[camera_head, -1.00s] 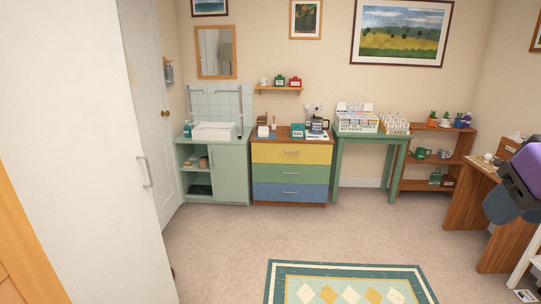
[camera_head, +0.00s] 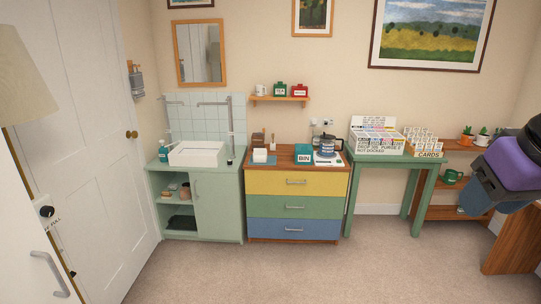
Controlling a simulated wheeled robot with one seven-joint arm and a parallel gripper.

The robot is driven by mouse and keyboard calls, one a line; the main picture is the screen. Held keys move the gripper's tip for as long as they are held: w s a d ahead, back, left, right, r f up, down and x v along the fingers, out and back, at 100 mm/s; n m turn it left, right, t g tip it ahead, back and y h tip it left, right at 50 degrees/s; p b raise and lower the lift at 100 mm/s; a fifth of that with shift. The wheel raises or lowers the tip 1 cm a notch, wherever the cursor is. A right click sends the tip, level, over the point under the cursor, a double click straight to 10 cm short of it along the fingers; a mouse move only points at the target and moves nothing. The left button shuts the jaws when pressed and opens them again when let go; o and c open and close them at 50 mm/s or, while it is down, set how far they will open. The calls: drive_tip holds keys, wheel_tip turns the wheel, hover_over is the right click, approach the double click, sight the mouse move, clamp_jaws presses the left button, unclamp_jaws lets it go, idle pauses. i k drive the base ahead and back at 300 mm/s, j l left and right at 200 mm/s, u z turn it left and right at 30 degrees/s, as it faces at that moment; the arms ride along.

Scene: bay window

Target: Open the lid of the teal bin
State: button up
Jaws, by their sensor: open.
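The teal bin (camera_head: 304,152) is a small box on top of the dresser, right of its middle. A white label reading BIN is on its front. Its teal top looks closed, but it is too small for me to make out the lid's edge or handle. Part of my arm, purple and dark, shows at the right edge, far to the right of the bin and nearer to me. My gripper's fingers are not in view.
The dresser (camera_head: 294,207) has yellow, green and blue drawers. A green sink cabinet (camera_head: 219,205) and green table (camera_head: 361,163) flank the dresser. Carpet in front is clear.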

sight(299, 147)
drive_tip(key=i, duration=1.8)
drive_tip(key=i+u, duration=0.1)
drive_tip(key=i, duration=0.45)
drive_tip(key=i+l+u, duration=0.15)
drive_tip(key=i, duration=0.45)
drive_tip(key=i+l+u, duration=0.1)
drive_tip(key=i, duration=0.45)
